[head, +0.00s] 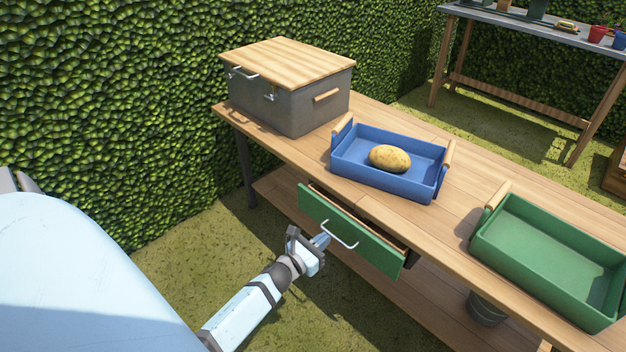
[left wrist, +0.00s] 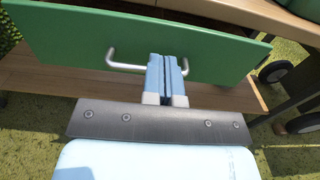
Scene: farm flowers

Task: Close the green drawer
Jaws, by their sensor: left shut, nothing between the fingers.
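The green drawer (head: 346,234) sticks out part way from under the wooden table, and a dark gap shows behind its top edge. Its silver handle (head: 339,236) is a bent bar on the front. My left gripper (head: 322,242) is shut and empty, right at the drawer front beside the handle. In the left wrist view the shut fingers (left wrist: 167,74) overlap the handle (left wrist: 124,66) in the middle of the green front (left wrist: 215,52). I cannot tell whether they touch it. My right gripper is in neither view.
On the wooden table (head: 455,215) stand a grey box (head: 310,110) with a wooden lid, a blue tray (head: 400,188) holding a potato (head: 390,158), and a green tray (head: 540,285). A lower shelf (head: 375,295) runs below the drawer. A hedge (head: 110,100) stands behind on the left.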

